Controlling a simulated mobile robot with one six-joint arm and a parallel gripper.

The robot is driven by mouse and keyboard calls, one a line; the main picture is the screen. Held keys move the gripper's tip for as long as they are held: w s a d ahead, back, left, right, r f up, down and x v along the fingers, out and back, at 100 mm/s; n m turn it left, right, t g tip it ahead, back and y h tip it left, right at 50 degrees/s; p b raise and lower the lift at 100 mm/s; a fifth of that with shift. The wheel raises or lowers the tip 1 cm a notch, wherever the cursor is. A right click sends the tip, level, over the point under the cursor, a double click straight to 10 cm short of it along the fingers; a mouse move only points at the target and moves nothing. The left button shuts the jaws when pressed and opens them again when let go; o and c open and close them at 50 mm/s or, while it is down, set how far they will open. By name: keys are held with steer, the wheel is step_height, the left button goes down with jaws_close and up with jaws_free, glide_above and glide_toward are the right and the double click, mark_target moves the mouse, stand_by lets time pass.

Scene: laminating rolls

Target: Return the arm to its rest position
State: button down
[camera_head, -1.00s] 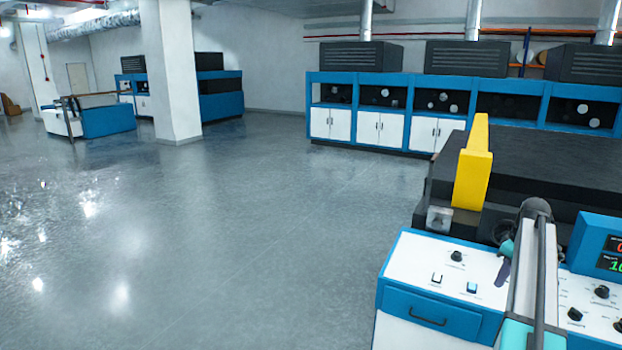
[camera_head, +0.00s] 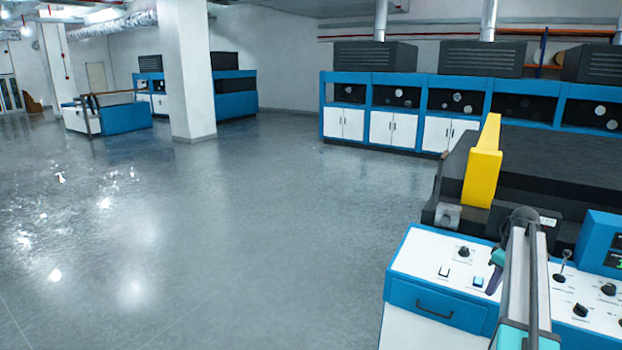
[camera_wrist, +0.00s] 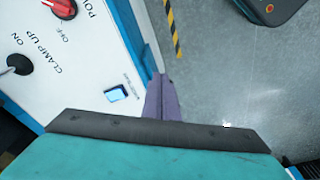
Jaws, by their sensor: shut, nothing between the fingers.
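My arm (camera_head: 526,265) reaches up over the white and blue control panel at the lower right of the head view. My gripper (camera_head: 493,281) hangs at its far end, a small purple tip above the panel top. In the wrist view my gripper (camera_wrist: 163,98) shows as two purple fingers closed together with nothing between them. They point past the panel's edge, beside a blue switch (camera_wrist: 115,93), over the grey floor. Any gap to the panel below is hard to judge.
The control panel (camera_head: 418,258) carries knobs and a lever. Behind it stands a dark machine with a yellow guard (camera_head: 482,165). Blue cabinets (camera_head: 395,128) line the back wall. A white pillar (camera_head: 190,80) stands left of centre. The floor (camera_head: 250,230) between is clear.

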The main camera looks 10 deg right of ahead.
steer(key=a+f+n+g+y+b, duration=0.2)
steer(key=a+f+n+g, duration=0.1)
steer(key=a+f, duration=2.3)
steer(key=s+a+f+g+b, duration=0.2)
steer(key=s+a+f+g, duration=0.1)
steer(key=s+a+f, duration=1.1)
steer(key=s+a+f+m+h, duration=0.1)
steer(key=s+a+f+m, duration=0.1)
steer(key=s, duration=0.6)
steer(key=s+a+f+m+h, duration=0.1)
steer(key=s+a+f+m, duration=0.2)
steer(key=s, duration=0.5)
steer(key=s+a+f+m+g+h+b, duration=0.1)
steer(key=s+a+f+m, duration=0.1)
steer(key=s+a+f, duration=0.3)
steer(key=s, duration=0.3)
steer(key=shift+s+f+m, duration=0.3)
steer(key=shift+s+f, duration=0.05)
steer(key=shift+s, duration=0.05)
